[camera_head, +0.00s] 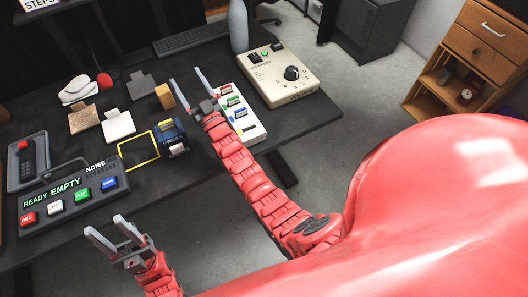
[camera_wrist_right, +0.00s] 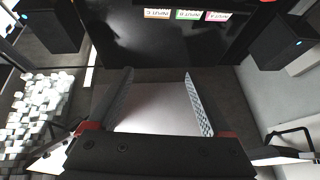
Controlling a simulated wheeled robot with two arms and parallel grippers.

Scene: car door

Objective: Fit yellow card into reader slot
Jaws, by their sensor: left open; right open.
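A dark blue device (camera_head: 171,138) with pale lettering stands near the table's middle. Yellow pieces show at its top (camera_head: 166,124) and front; I cannot tell which is the yellow card, or make out a slot. A white unit (camera_head: 250,131) with red, green and blue pieces is to its right, partly behind my right arm. My right gripper (camera_head: 187,77) is open and empty above the table, beyond the blue device; its spread fingers also show in the right wrist view (camera_wrist_right: 157,76). My left gripper (camera_head: 106,226) is open and empty near the table's front edge.
A yellow square outline (camera_head: 122,160) marks the table left of the blue device. A button panel (camera_head: 72,190), a mustard block (camera_head: 165,96), several small flat items, a keyboard (camera_head: 190,38) and a cream dial box (camera_head: 277,76) are around. Dark table is bare between some of them.

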